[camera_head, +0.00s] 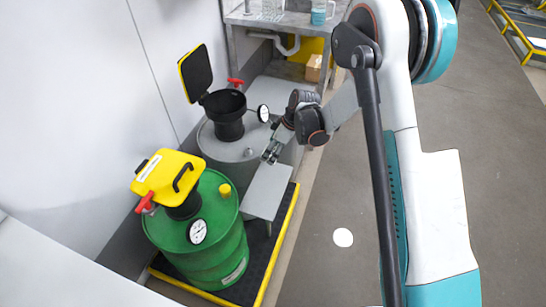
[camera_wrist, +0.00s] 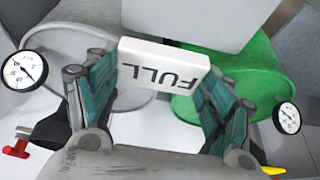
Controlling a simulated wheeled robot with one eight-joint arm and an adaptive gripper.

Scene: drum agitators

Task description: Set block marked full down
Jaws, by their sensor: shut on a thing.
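The white block marked FULL (camera_wrist: 163,66) is between the teal finger pads of my gripper (camera_wrist: 158,80) in the wrist view, its lettering upside down there. My gripper is shut on it. In the head view my gripper (camera_head: 271,152) is beside the grey drum (camera_head: 235,148), over the far end of a pale grey stand (camera_head: 266,190). I cannot make out the block in the head view. A pale flat surface (camera_wrist: 190,18) lies beyond the block in the wrist view; whether the block touches it I cannot tell.
The green drum (camera_head: 215,255) has a shut yellow lid (camera_head: 165,175), a gauge (camera_head: 197,231) and a yellow cap (camera_head: 225,190). The grey drum has a black funnel with its lid (camera_head: 196,74) raised and a gauge (camera_head: 263,113). A metal table (camera_head: 285,20) stands behind. Open floor lies right.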

